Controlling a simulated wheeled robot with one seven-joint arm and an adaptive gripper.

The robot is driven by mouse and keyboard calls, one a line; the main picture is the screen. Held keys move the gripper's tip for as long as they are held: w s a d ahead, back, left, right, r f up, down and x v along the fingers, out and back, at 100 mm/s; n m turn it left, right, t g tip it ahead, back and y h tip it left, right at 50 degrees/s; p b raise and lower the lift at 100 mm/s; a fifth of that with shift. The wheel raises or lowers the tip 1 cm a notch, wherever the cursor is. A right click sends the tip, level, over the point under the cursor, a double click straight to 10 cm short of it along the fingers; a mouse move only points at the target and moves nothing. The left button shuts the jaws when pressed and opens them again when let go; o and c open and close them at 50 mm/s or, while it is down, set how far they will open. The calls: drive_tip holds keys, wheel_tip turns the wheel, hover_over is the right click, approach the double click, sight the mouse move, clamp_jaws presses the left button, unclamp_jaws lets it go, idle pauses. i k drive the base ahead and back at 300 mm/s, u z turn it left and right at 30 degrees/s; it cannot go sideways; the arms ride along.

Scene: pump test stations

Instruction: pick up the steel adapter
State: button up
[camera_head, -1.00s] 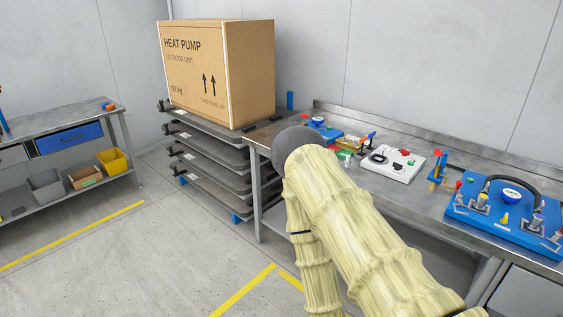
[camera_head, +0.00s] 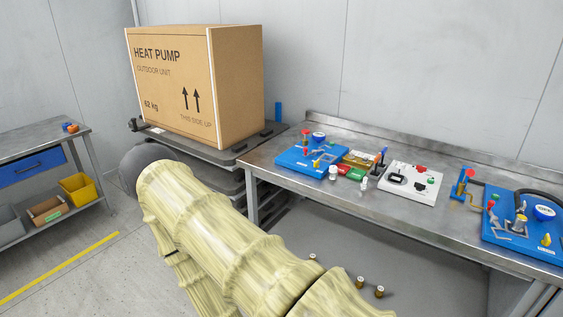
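I cannot pick out the steel adapter for certain. Two small pale pieces stand near the front of the steel bench (camera_head: 290,188): one pale cylinder (camera_head: 333,172) beside the left blue board, and one slim pale piece (camera_head: 364,184) left of the white board. Several small brownish pieces with pale tops, one of them a short cylinder (camera_head: 361,282), stand on the grey surface under the bench. They are too small to identify. My arm in its cream sleeve crosses the lower middle and hides part of the area below the bench. My gripper does not show.
The bench carries a left blue board (camera_head: 299,160), a white board (camera_head: 412,182) and a right blue board (camera_head: 525,235) with fittings. A large heat pump carton (camera_head: 172,95) stands on a stack of grey platforms. A side table (camera_head: 30,138) with bins stands left.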

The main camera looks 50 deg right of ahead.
sight(332, 174)
drive_tip(key=z, duration=0.15)
drive_tip(key=i, duration=1.15)
drive_tip(key=z, duration=1.35)
drive_tip(key=i, duration=0.7)
drive_tip(key=z, duration=0.75)
